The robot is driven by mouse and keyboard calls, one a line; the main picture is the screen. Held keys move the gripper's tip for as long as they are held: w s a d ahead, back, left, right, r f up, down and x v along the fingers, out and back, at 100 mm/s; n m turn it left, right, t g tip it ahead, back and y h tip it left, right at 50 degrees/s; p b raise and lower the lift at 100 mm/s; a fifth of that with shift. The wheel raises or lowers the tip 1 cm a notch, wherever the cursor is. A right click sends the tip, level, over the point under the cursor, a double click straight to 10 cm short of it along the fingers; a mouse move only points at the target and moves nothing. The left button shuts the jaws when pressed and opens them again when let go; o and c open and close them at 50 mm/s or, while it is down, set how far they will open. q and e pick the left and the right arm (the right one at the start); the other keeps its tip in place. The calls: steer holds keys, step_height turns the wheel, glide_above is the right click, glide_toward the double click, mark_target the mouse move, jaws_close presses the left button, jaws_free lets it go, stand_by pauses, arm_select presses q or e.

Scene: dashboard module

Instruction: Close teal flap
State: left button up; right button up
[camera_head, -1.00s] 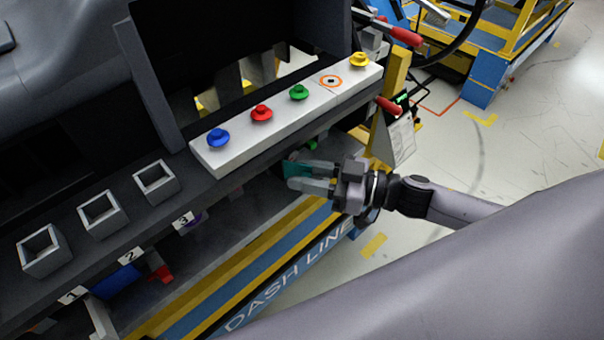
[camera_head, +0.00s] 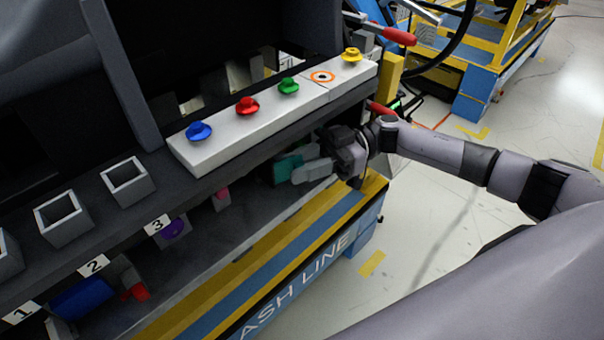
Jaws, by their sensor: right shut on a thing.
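The teal flap (camera_head: 286,168) shows in the head view as a small teal piece under the dark ledge, below the white button panel. My right gripper (camera_head: 300,166) reaches in from the right under the ledge, with its pale fingers at the flap's right side. It is shut on the teal piece, and the fingers cover part of it. The flap's hinge and its exact angle are hidden in shadow. My left gripper is not in view.
A white panel (camera_head: 270,110) with coloured buttons sits on the ledge above my right gripper. Square grey holders (camera_head: 128,182) stand to the left. A blue cylinder (camera_head: 84,297), a red piece (camera_head: 136,293) and a purple part (camera_head: 173,228) lie below. Floor is open at right.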

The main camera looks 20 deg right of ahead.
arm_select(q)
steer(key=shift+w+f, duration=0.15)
arm_select(e)
steer(key=shift+a+f+n+g, duration=0.2)
steer(key=shift+n+g, duration=0.1)
steer(key=shift+g, duration=0.2)
steer(key=o, duration=0.8)
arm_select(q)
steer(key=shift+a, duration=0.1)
arm_select(e)
steer(key=shift+o, duration=0.4)
steer(key=shift+r, duration=0.1)
steer(key=shift+w+d+r, duration=0.15)
